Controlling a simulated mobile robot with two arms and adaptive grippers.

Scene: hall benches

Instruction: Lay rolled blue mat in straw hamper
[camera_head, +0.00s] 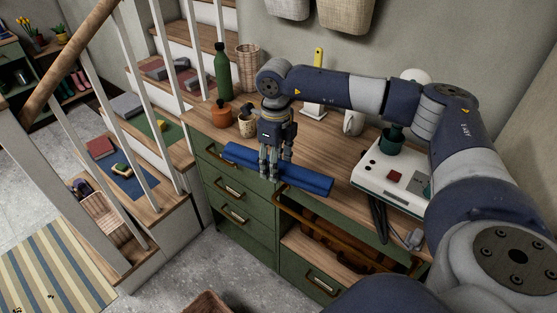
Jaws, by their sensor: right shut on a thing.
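The rolled blue mat (305,180) is a long, dark blue roll. It lies crosswise in the jaws of my right gripper (269,172), at the front edge of the green bench. My right gripper points down and is shut on the mat near its middle. I cannot tell whether the mat touches the bench top. A tall woven basket (249,66) stands at the back of the bench, and a smaller basket (100,214) sits low on the stairs. I cannot tell which container is the straw hamper. My left gripper is not in view.
A green bottle (222,72), an orange jar (221,113) and a patterned cup (246,123) stand left of my gripper. A white mug (353,122) and a white appliance (388,173) are at right. A brown container edge (205,303) shows at the bottom. Stair railings rise at left.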

